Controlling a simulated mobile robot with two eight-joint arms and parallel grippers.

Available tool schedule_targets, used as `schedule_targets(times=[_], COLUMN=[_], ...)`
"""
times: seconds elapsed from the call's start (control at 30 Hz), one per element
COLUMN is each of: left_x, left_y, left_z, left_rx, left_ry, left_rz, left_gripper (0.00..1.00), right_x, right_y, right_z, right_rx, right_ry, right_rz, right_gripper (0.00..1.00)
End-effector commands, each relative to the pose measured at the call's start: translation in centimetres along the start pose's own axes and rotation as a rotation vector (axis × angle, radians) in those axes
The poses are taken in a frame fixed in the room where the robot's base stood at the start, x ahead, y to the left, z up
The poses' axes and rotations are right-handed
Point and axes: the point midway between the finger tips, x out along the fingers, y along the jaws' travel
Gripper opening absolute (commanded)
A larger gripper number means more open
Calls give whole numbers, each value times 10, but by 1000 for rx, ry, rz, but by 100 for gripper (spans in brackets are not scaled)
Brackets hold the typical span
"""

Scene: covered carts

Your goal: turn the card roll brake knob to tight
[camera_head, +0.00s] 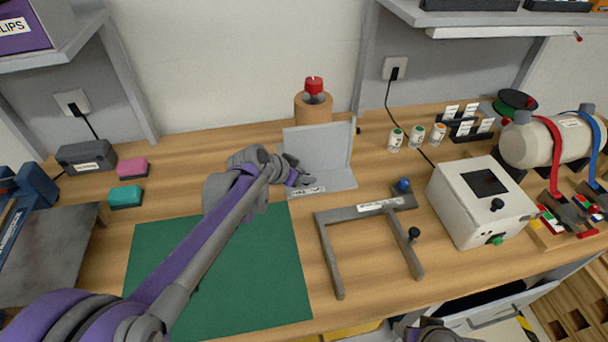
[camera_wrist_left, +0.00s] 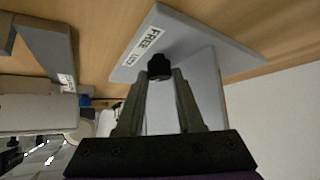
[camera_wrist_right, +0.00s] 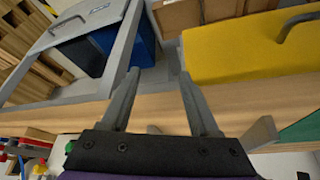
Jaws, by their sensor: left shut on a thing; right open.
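A grey angled stand (camera_head: 320,150) is at the back middle of the bench, with a white label (camera_head: 307,191) on its front edge. In the left wrist view the label (camera_wrist_left: 145,45) reads "FREE" and a second word I cannot read surely. A small black knob (camera_wrist_left: 159,67) is beside that label. My left gripper (camera_head: 300,181) is shut on the knob, its fingertips (camera_wrist_left: 160,78) around it. The knob's pointer cannot be made out. A brown card roll (camera_head: 313,107) with a red top stands behind the stand. My right gripper (camera_wrist_right: 160,90) is open and empty, low at the bench front.
A green mat (camera_head: 225,280) lies in front of the stand. A grey frame (camera_head: 330,255) with a blue and a black knob is right of the mat. A white box (camera_head: 480,205) stands further right. A yellow drawer (camera_wrist_right: 250,45) is under the bench.

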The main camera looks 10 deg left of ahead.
Motion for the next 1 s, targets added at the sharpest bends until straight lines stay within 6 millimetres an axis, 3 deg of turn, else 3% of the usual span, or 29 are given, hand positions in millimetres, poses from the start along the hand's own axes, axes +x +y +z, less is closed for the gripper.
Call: schedule_targets(times=[0.33, 0.37, 0.53, 1.0], left_x=[0, 0, 0, 0], left_y=[0, 0, 0, 1], left_z=[2, 2, 2, 0], left_rx=[3, 3, 3, -4], left_ry=[-5, -5, -4, -1], left_rz=[3, 3, 2, -5], left_gripper=[0, 38, 66, 66], right_x=[0, 0, 0, 0], right_y=[0, 0, 0, 0], right_z=[0, 0, 0, 0], right_rx=[0, 0, 0, 0], right_ry=[0, 0, 0, 0], right_rz=[0, 0, 0, 0], right_gripper=[62, 62, 62, 62])
